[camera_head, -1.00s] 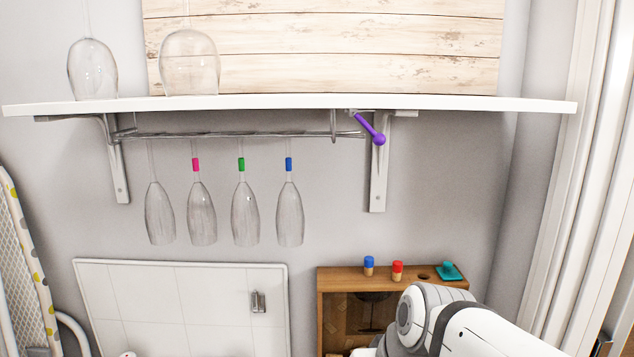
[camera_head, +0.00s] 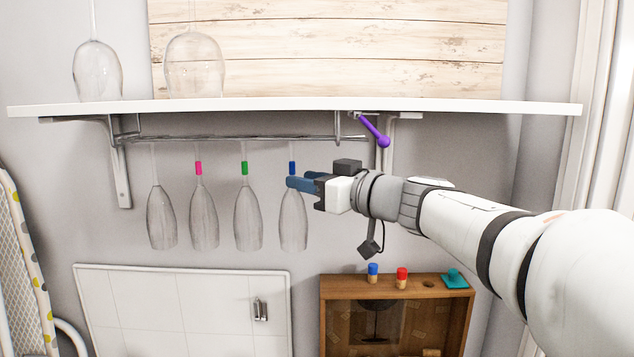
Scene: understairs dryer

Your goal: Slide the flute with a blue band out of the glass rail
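The flute with a blue band (camera_head: 293,222) hangs upside down at the right end of the row under the glass rail (camera_head: 240,137). Its blue band (camera_head: 292,167) shows just above my gripper. My gripper (camera_head: 290,184) has blue fingers and reaches in from the right, with its tips at the flute's stem just below the band. I cannot tell whether the fingers are around the stem or in front of it, or how far apart they are. A purple-knobbed lever (camera_head: 376,132) hangs at the rail's right end, beside a metal loop (camera_head: 338,127).
Flutes with a green band (camera_head: 244,168) and a pink band (camera_head: 198,168), and a plain one (camera_head: 161,220), hang to the left. The white shelf (camera_head: 450,107) is above, with a bracket (camera_head: 386,155) at right. A wooden cabinet (camera_head: 458,310) with corks stands below.

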